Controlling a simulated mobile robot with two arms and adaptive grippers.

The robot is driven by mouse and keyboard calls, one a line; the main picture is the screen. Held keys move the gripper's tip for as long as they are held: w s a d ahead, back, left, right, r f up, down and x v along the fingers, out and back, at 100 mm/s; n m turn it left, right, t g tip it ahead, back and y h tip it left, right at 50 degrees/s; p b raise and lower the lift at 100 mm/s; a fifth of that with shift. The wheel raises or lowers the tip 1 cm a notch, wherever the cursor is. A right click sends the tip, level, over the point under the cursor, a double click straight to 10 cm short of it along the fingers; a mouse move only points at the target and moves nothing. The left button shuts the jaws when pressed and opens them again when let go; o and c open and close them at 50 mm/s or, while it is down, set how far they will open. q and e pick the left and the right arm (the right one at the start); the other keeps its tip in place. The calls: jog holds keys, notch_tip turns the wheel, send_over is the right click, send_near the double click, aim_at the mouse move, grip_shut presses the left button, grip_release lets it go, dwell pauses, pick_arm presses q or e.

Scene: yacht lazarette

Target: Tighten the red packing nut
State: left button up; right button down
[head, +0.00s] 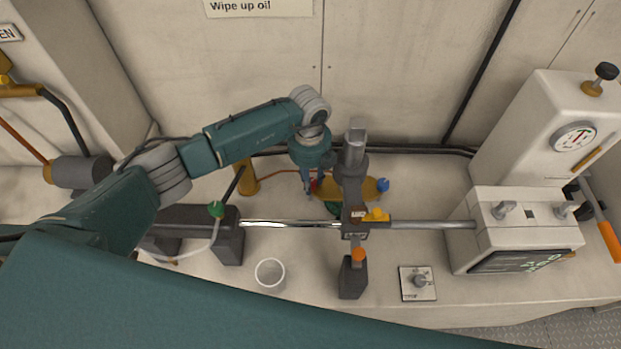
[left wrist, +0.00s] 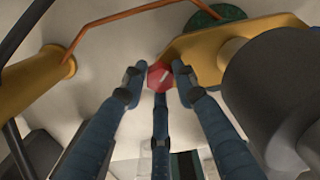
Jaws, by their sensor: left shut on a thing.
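The red packing nut (left wrist: 158,77) is a small hexagon with a pale line on its face, at the end of a brass-coloured body (left wrist: 225,50) in the left wrist view. My left gripper (left wrist: 158,88) has its blue fingers around the nut, shut on it. In the head view my left gripper (head: 309,187) points down behind the steel shaft. Only a bit of red (head: 315,186) shows beside its fingers there, and most of the nut is hidden. My right gripper is not in view.
A shiny shaft (head: 430,224) runs across the bench to a white housing (head: 525,225). A grey upright cylinder (head: 354,150) stands close right of my gripper. A white cup (head: 270,274) and a switch plate (head: 418,284) sit in front. A brass cylinder (head: 246,181) stands left.

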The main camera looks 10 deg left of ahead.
pick_arm(q)
jog(key=shift+w, duration=0.1)
jog(key=m+b, duration=0.4)
jog(key=shift+w+f+m+b, duration=0.1)
jog(key=shift+m+b, duration=0.3)
jog(key=m+b, duration=0.2)
jog(key=m, duration=0.1)
jog(key=shift+b, duration=0.35)
jog(key=shift+r+m+b, duration=0.25)
jog(key=shift+m+b, duration=0.4)
jog(key=shift+m, duration=0.15)
jog(key=shift+r, duration=0.1)
jog(key=o, duration=1)
jog(key=shift+c, duration=0.2)
jog(key=shift+o, duration=0.9)
